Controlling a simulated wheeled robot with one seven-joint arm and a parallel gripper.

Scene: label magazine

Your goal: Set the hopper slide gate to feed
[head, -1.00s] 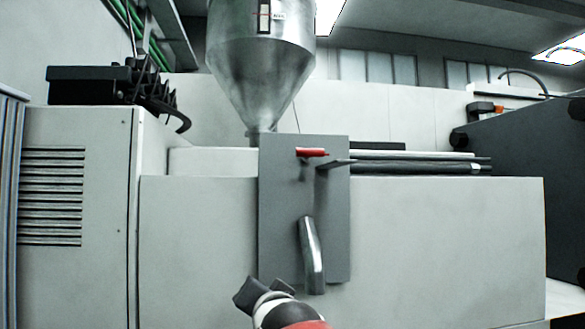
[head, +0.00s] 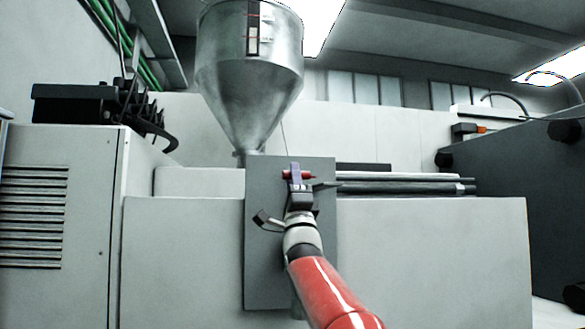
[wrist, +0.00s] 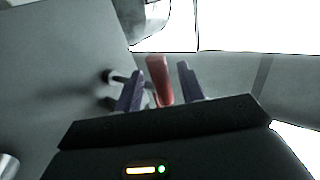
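The metal hopper (head: 250,75) stands above a grey plate (head: 262,285). A red handle (head: 307,174) sits near the top of that plate, and I take it to be the slide gate's handle. My gripper (head: 296,172) is at the handle in the head view and hides part of it. In the wrist view the red handle (wrist: 160,80) stands between the two purple fingers of my gripper (wrist: 161,84). Gaps show on both sides of the handle, so the gripper is open around it.
A dark bar (head: 328,184) juts from the plate just right of the handle. Long dark rods (head: 410,188) lie along the machine top (head: 430,240). A light cabinet (head: 60,160) stands at left. My arm hides the metal chute low on the plate.

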